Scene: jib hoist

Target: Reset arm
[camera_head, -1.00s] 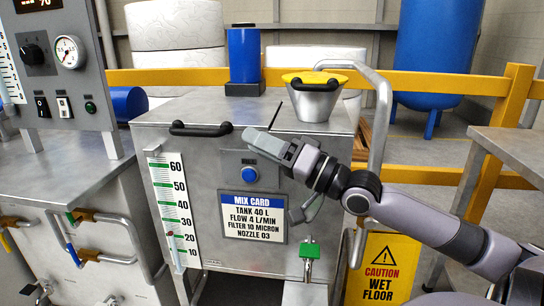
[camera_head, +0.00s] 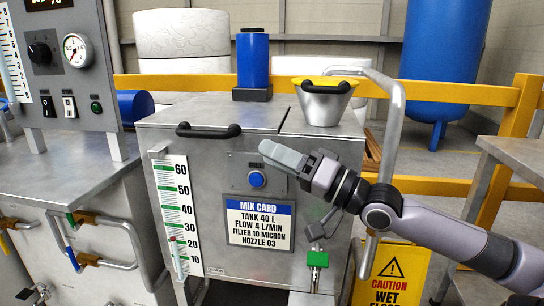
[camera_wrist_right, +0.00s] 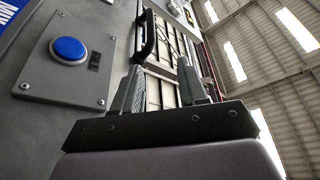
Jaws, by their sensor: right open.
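My right arm comes in from the right in the head view. Its gripper (camera_head: 275,157) is in front of the upper face of the metal tank (camera_head: 207,265), just above and right of the blue push button (camera_head: 257,179). In the right wrist view the two fingers of the right gripper (camera_wrist_right: 158,85) stand apart with nothing between them. The blue button also shows there (camera_wrist_right: 69,50) on its grey plate, left of the fingers. My left gripper is in neither view.
A black lid handle (camera_head: 208,130) sticks out at the tank's front edge. A bent grey pipe (camera_head: 397,120) stands right of the tank, near my right arm. A green-handled tap (camera_head: 317,258) is below. A yellow wet-floor sign (camera_head: 390,275) stands at the lower right.

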